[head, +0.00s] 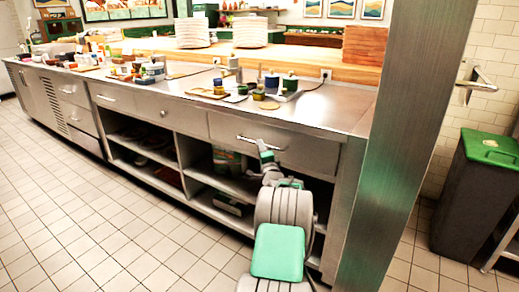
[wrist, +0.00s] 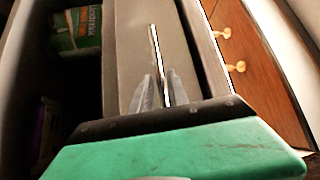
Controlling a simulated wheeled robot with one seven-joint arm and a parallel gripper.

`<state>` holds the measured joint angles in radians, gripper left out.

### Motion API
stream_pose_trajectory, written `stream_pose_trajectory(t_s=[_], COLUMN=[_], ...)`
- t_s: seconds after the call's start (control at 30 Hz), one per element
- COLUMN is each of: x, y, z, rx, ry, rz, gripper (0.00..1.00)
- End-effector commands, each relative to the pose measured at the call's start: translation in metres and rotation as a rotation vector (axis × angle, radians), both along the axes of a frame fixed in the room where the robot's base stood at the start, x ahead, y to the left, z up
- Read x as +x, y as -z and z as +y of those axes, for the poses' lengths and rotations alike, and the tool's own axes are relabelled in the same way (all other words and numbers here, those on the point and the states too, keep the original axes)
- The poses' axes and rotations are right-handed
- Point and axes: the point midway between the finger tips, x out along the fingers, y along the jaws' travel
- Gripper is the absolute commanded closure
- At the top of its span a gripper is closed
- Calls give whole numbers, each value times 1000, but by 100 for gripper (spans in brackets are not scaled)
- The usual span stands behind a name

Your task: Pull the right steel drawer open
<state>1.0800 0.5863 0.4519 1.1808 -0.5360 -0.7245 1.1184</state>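The right steel drawer (head: 300,152) is a plain metal front at the right end of the counter, level with the frame around it. Its bar handle (head: 244,139) runs along the upper part of the front. My gripper (head: 263,147) is at this handle. In the wrist view the drawer front (wrist: 130,45) fills the middle, and the bright handle bar (wrist: 155,45) passes between the two fingers of my gripper (wrist: 161,82). The fingers are close together on either side of the bar and look shut on it. The exact contact is partly hidden.
Open shelves (head: 220,183) with boxes lie below the drawer. The steel counter top (head: 330,112) holds jars and trays. A steel post (head: 385,150) stands close on the right, with a green-lidded bin (head: 478,195) beyond. The tiled floor (head: 110,225) at left is clear.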

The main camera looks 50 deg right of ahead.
Motion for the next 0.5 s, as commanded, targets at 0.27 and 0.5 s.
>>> stream_pose_trajectory(t_s=[0.27,0.5], x=[24,25], y=[-4,-4], z=[-19,-19], rx=[-2,-1], ry=[0,0], rz=[1,2], gripper=[79,83])
